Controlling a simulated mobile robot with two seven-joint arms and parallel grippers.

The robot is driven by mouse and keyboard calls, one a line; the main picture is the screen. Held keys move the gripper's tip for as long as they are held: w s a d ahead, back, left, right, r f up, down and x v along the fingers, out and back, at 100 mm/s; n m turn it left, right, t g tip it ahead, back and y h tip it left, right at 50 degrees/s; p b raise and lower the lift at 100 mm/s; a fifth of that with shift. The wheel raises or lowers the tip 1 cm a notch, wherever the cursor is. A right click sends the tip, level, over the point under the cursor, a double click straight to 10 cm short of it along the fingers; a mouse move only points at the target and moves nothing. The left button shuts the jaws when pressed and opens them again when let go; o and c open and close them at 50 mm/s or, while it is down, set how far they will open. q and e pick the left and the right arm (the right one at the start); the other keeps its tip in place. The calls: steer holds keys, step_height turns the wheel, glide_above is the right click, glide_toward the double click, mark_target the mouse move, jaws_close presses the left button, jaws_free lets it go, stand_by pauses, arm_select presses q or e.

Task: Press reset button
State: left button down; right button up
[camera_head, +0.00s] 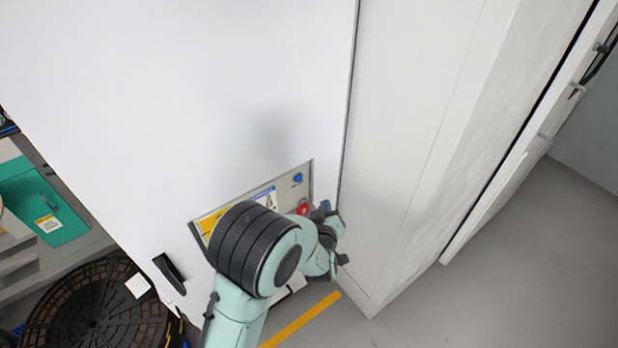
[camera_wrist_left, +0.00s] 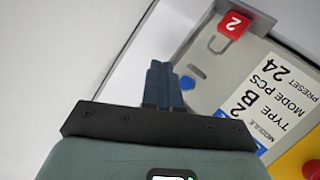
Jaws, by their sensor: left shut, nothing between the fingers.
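The control panel (camera_head: 252,193) is a grey plate low on the white cabinet wall, partly hidden by my left arm. A round blue button (camera_head: 298,178) sits near its upper right corner; it also shows in the left wrist view (camera_wrist_left: 187,83). No reset label is readable. My left gripper (camera_head: 326,207) is in front of the panel's right edge. In the left wrist view, the left gripper (camera_wrist_left: 159,70) is shut and empty, its fingertips just left of the blue button. Contact cannot be told. My right gripper is out of view.
A pale cabinet side (camera_head: 410,130) stands close on the right. Grey floor is clear at lower right.

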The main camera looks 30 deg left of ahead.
mark_target(299, 178)
arm_select(q)
steer(key=shift+a, duration=0.2)
steer(key=w+a, duration=0.3)
steer(key=a, duration=0.5)
steer(key=shift+w, duration=0.15)
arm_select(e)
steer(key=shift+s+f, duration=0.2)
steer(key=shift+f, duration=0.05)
arm_select(q)
steer(key=shift+d, duration=0.1)
steer(key=shift+b, duration=0.3)
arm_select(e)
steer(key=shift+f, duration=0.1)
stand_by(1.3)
arm_select(q)
steer(key=shift+w+a, duration=0.15)
steer(key=shift+a, duration=0.25)
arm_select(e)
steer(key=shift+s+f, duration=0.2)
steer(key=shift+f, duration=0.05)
